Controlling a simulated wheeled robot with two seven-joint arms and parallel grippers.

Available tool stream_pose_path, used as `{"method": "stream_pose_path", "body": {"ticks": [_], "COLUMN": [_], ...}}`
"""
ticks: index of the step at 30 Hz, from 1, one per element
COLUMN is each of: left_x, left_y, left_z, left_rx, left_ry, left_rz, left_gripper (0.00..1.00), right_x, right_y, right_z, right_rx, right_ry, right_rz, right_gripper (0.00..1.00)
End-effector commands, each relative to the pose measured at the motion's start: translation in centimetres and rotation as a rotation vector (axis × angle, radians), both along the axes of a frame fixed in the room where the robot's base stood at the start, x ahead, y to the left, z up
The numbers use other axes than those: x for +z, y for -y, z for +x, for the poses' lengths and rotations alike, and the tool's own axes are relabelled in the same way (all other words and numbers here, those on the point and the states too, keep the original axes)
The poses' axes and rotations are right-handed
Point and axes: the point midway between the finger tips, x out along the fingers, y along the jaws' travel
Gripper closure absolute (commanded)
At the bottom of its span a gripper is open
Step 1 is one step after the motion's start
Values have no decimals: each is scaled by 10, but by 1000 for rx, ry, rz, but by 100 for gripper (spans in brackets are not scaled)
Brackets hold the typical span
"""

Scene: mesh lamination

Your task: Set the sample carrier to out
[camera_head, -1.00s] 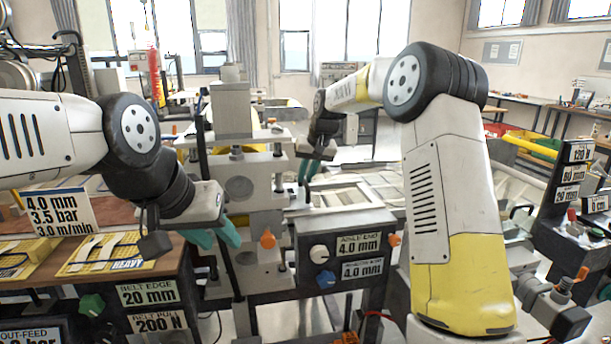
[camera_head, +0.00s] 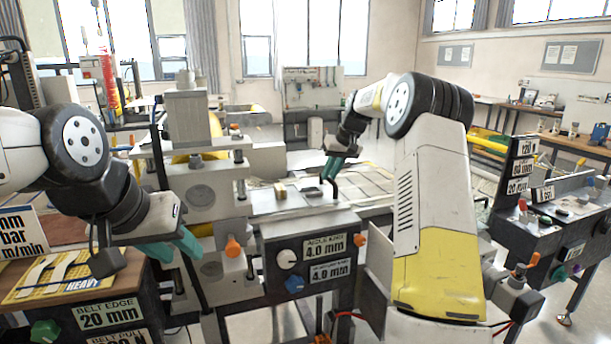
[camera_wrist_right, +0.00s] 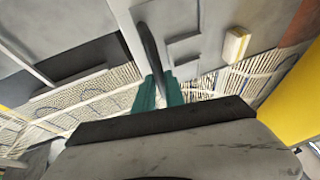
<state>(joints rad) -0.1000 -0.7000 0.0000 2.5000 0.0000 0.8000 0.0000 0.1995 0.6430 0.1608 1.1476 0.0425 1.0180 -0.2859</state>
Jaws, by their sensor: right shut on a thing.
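The sample carrier appears to be the light grey plate (camera_head: 264,203) beside the press, with a dark upright handle (camera_head: 335,187). Small beige blocks (camera_head: 280,190) lie on or by the plate. My right gripper (camera_head: 330,170) is shut on the handle. In the right wrist view the green fingers (camera_wrist_right: 160,92) close around the dark curved handle (camera_wrist_right: 150,45); a beige block (camera_wrist_right: 235,45) shows to the right. How far the carrier extends from the press is partly unclear. My left gripper (camera_head: 178,250) looks open and empty in front of the press, near the bench.
The press (camera_head: 200,195) stands left of the plate. A front panel (camera_head: 310,262) with knobs and 4.0 mm labels is below it. A mesh bed (camera_head: 375,190) lies to the right. A bench with a yellow card (camera_head: 60,285) is at left, a dark labelled unit (camera_head: 545,215) at right.

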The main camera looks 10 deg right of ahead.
Motion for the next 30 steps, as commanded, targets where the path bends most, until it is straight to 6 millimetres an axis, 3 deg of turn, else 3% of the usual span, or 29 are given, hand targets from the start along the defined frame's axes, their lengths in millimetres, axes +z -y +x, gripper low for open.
{"method": "stream_pose_path", "body": {"ticks": [6,20,21,24,30], "left_x": [0,0,0,0,0], "left_y": [0,0,0,0,0], "left_z": [0,0,0,0,0], "left_rx": [0,0,0,0,0], "left_ry": [0,0,0,0,0], "left_rz": [0,0,0,0,0], "left_gripper": [64,64,64,64,64], "right_x": [0,0,1,1,0], "right_y": [21,29,30,29,27], "right_z": [4,6,6,6,5], "right_rx": [-1,-4,-4,-4,-1], "right_ry": [0,3,3,3,1], "right_rz": [-1,-6,-6,-5,-3], "right_gripper": [100,100,82,64,64]}}
